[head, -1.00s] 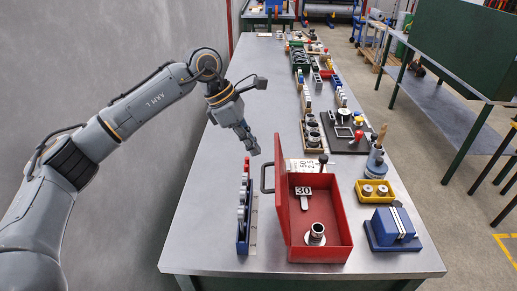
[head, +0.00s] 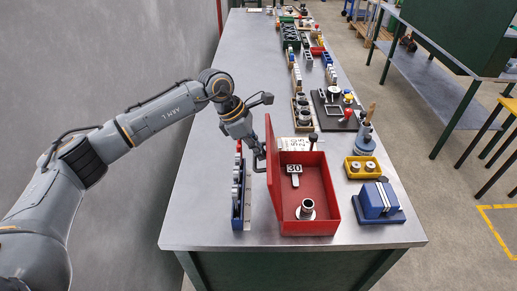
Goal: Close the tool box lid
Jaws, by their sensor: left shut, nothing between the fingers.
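The red tool box (head: 325,226) stands open near the front end of the bench. Its red lid (head: 273,180) stands upright along the box's left side, with a dark handle (head: 257,160) on the lid's outer face. Inside lie a metal cylinder with a flange (head: 306,209) and a tag marked 30 (head: 294,170). My left gripper (head: 257,148) is shut and empty, just left of the lid beside the handle. I cannot tell whether it touches the handle or the lid. My right gripper is not in view.
A blue rack (head: 238,212) with metal parts stands left of the lid. A yellow tray (head: 363,168) and a blue block on a base (head: 379,202) stand right of the box. Several tools and racks fill the bench behind. The bench's left strip is clear.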

